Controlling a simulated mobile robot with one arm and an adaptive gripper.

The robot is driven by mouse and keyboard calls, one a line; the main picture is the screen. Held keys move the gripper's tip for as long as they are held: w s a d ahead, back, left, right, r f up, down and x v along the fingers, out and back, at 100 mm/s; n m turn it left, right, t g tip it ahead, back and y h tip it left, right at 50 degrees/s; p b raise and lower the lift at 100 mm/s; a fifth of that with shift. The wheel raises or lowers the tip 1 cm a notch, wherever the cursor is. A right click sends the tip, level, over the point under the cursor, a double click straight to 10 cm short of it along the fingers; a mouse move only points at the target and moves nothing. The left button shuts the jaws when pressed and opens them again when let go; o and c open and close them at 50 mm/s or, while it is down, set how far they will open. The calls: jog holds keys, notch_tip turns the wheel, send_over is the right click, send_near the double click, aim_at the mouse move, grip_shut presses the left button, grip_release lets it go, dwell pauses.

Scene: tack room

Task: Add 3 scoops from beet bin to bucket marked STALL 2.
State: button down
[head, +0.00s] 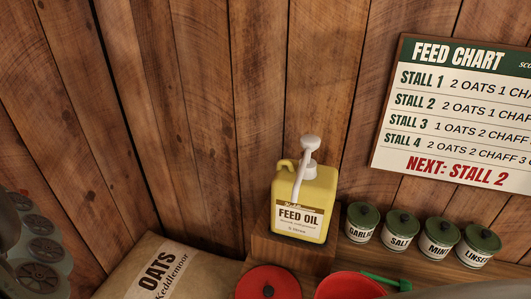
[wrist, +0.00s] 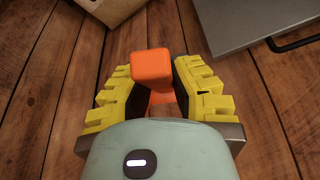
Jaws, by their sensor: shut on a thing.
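My gripper (wrist: 163,88), with ridged yellow pads, shows in the wrist view. It is shut on an orange block-like thing (wrist: 151,65), held above a plank floor. Its lower part is hidden by my gripper body, and I cannot tell whether it is a scoop's handle. No bin marked beet and no bucket marked STALL 2 can be made out.
A yellow FEED OIL jug (head: 300,205) with a pump stands by the plank wall. Several green-lidded jars (head: 398,231) line the shelf to its right. A feed chart (head: 455,115) reads "NEXT: STALL 2". A grey box (wrist: 235,30) is upper right in the wrist view.

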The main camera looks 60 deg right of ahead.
jog(key=s+a+f+m+b, duration=0.1)
jog(key=a+f+b, duration=0.1)
jog(key=f, duration=1.1)
jog(key=a+f+m+g+b, duration=0.1)
jog(key=a+f+b, duration=0.1)
jog(key=f, duration=1.1)
jog(key=shift+s+f+g, duration=0.3)
jog(key=shift+s+f, duration=0.1)
jog(key=s+a+f+n+b, duration=0.1)
jog(key=s+a+f, duration=0.1)
jog(key=s+f, duration=0.2)
jog(key=shift+a+f, duration=0.25)
jog(key=shift+f, duration=0.1)
dwell(0.5)
